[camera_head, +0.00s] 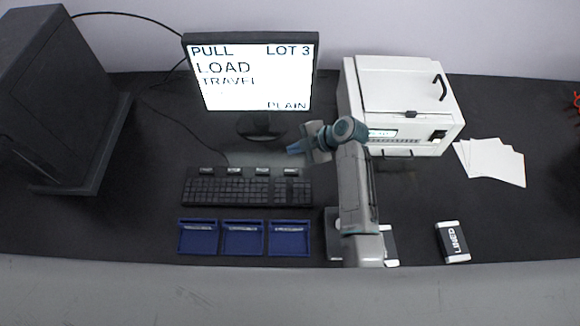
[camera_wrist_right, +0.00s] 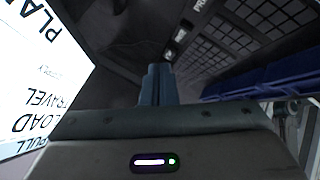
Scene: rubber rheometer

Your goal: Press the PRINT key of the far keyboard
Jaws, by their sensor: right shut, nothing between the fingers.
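The dark keyboard (camera_head: 235,191) lies on the table below the monitor, with a row of separate labelled keys along its back edge. Those labels are too small to read in the head view. In the right wrist view the keyboard (camera_wrist_right: 228,42) is at the upper right, and a label starting "PRI" (camera_wrist_right: 201,6) is cut by the top edge. My right gripper (camera_head: 293,149) is shut and empty, above and behind the keyboard's right end. Its closed fingertips (camera_wrist_right: 159,70) point toward the key row, with no contact visible. My left gripper is out of view.
The monitor (camera_head: 252,75) stands behind the keyboard, close to my right gripper. Three blue trays (camera_head: 242,238) lie in front of it. A white instrument (camera_head: 402,85) stands to the right, with white sheets (camera_head: 492,160) beside it. A box marked LINED (camera_head: 453,242) lies front right.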

